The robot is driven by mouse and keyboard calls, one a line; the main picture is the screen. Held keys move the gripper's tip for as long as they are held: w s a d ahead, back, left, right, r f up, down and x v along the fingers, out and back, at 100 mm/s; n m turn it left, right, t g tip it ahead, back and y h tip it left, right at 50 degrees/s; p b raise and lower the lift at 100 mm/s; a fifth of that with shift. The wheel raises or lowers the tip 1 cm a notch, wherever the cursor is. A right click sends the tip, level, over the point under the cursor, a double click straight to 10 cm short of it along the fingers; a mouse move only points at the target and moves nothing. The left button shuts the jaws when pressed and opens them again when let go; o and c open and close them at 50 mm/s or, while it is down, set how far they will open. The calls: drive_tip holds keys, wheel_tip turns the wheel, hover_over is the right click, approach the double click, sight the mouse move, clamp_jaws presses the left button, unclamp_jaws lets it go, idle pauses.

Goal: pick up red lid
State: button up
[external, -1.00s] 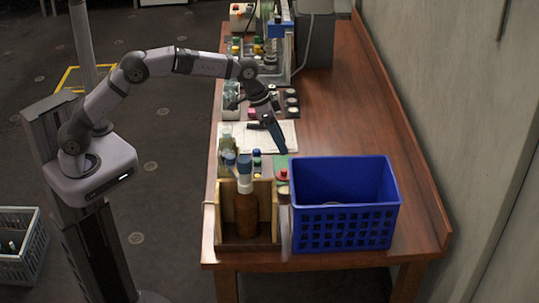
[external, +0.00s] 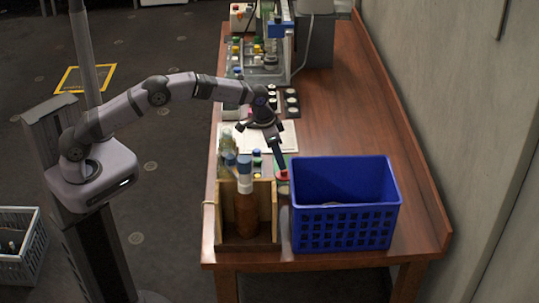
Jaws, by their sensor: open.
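A blue crate (external: 345,218) stands right of a wooden box (external: 262,212) holding a brown bottle with a white and blue top. Small bottles stand behind the box. White paper (external: 284,137) lies farther back. The table's right side is clear.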

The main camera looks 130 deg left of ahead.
sight(284, 173)
drive_tip(key=shift+p+x, duration=1.35)
drive_tip(key=shift+x, duration=1.25)
drive_tip(key=shift+a, duration=0.1)
clamp_jaws()
